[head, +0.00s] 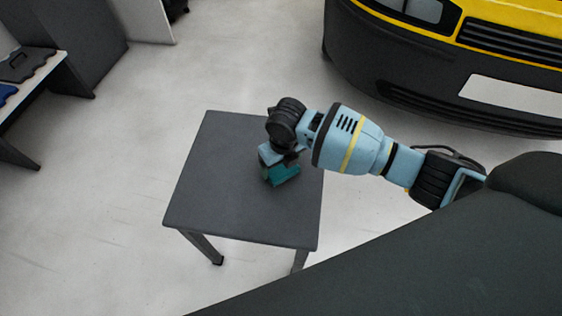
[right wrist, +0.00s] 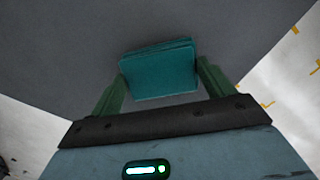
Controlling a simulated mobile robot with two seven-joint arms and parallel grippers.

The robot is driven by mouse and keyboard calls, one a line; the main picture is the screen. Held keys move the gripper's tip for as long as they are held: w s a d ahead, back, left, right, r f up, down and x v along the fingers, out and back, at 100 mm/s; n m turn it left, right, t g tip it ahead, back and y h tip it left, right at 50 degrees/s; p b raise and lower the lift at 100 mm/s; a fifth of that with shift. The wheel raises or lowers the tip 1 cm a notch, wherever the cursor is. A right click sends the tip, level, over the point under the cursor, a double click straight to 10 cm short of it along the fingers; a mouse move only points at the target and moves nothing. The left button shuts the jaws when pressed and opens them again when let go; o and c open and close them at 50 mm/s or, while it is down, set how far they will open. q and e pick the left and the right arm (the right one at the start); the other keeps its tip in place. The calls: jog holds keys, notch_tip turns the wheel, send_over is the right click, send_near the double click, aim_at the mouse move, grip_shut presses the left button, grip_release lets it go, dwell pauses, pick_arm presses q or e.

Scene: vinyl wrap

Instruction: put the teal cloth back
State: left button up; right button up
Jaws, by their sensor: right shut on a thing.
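The teal cloth (head: 284,174) is a small folded stack at the dark grey table (head: 220,200), right of the table's middle. It also shows in the right wrist view (right wrist: 158,70), between the two green fingers. My right gripper (head: 275,163) points down over the table and is shut on the cloth; in the right wrist view the gripper (right wrist: 160,88) has a finger at each side of it. I cannot tell whether the cloth touches the tabletop. The gripper and wrist hide part of the cloth in the head view. My left gripper is not in view.
The rest of the tabletop is bare. A yellow and black vehicle (head: 460,60) stands at the top right. A workbench (head: 30,85) with a dark case (head: 28,64) is at the far left. Open pale floor lies around the table.

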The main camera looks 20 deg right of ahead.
aim_at(284, 170)
jog(key=shift+f, duration=0.15)
jog(key=o, duration=1.1)
jog(key=shift+o, duration=0.2)
notch_tip(284, 170, up, 12)
jog(key=s+p, duration=0.1)
jog(key=p, duration=0.1)
jog(key=shift+d+r, duration=0.15)
jog(key=shift+r, duration=0.05)
jog(key=shift+s, duration=0.1)
